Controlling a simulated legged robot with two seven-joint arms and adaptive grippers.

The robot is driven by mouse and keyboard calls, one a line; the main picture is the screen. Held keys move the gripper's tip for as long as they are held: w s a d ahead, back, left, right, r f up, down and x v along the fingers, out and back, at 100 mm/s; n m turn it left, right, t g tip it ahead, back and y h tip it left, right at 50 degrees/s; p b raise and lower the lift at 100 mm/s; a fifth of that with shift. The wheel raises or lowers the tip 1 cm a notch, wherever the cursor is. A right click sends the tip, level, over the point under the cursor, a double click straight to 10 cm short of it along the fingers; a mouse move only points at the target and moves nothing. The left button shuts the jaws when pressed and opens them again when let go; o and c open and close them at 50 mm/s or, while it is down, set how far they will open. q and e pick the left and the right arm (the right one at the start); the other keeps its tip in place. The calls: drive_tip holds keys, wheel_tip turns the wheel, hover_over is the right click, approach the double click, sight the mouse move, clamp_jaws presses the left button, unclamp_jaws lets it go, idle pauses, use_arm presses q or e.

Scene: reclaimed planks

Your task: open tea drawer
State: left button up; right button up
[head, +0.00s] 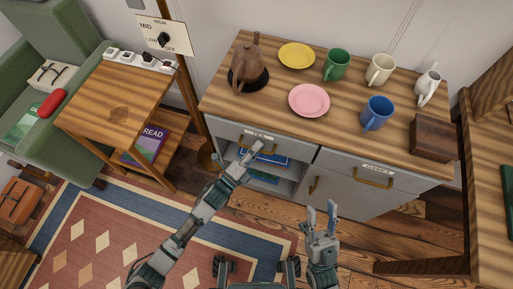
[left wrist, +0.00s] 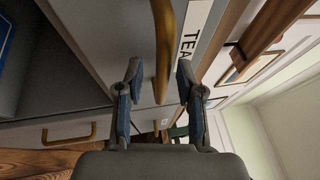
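The tea drawer (head: 227,132) is a grey front under the left part of the wooden counter, with a white TEA label and a brass handle. It looks shut, about flush with the drawer beside it. My left gripper (head: 254,147) is at this handle and hides part of it in the head view. In the left wrist view, the brass handle (left wrist: 163,45) passes between the two spread fingers of the left gripper (left wrist: 160,72), with gaps at both sides. The TEA label (left wrist: 194,38) is just right of it. My right gripper (head: 322,212) is open and empty, below the counter's right half.
A games drawer (head: 345,167) adjoins on the right, above a cupboard door. An open shelf with blue books (head: 263,178) lies below the tea drawer. Plates, mugs, a teapot (head: 246,62) and a wooden box (head: 432,138) stand on the counter. A side table (head: 118,100) is left.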

use_arm(q)
drive_tip(key=shift+a, duration=0.1)
use_arm(e)
drive_tip(key=shift+a, duration=0.1)
use_arm(q)
drive_tip(key=shift+a, duration=0.15)
clamp_jaws()
use_arm(e)
drive_tip(key=shift+a, duration=0.15)
use_arm(q)
drive_tip(key=shift+s, duration=0.1)
use_arm(e)
drive_tip(key=shift+w, duration=0.1)
